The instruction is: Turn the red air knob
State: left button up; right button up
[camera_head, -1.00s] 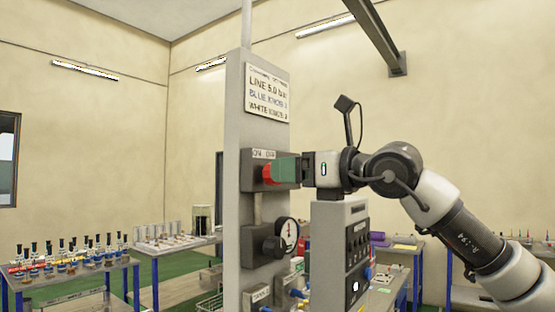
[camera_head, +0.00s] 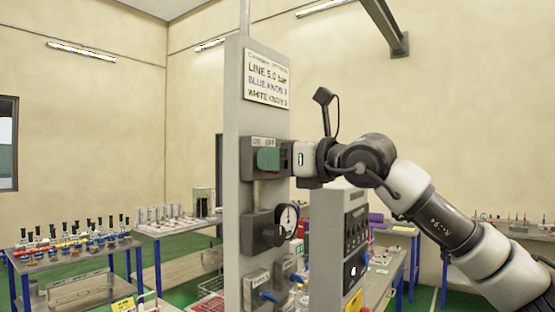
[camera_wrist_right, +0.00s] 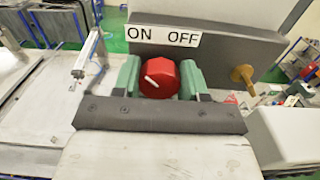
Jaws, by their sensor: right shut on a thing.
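The red air knob (camera_wrist_right: 160,79) sits below a label (camera_wrist_right: 162,36) reading ON and OFF in the right wrist view. Its white mark points up and to the left, towards ON. My right gripper (camera_wrist_right: 160,82) has its green fingers on both sides of the knob, shut on it. In the head view my right gripper (camera_head: 270,160) is at the grey valve box (camera_head: 247,160) on the post, and its green finger hides the knob. My left gripper is not in view.
A grey control box (camera_head: 345,240) stands close under my right wrist.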

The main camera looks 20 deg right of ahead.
jog(key=shift+f+m+b, duration=0.2)
jog(key=shift+m+b, duration=0.3)
jog(key=shift+b, duration=0.35)
jog(key=m+b, duration=0.4)
jog(key=shift+d+f, duration=0.1)
jog(key=shift+m+b, duration=0.9)
jog(key=shift+b, duration=0.05)
jog(key=m+b, duration=0.3)
jog(key=m, duration=0.2)
jog(key=shift+w+d, duration=0.1)
jog(key=shift+w, duration=0.05)
jog(key=m+b, duration=0.2)
jog(key=m, duration=0.1)
jog(key=shift+m, duration=0.4)
jog(key=shift+m+b, duration=0.6)
jog(key=shift+m, duration=0.5)
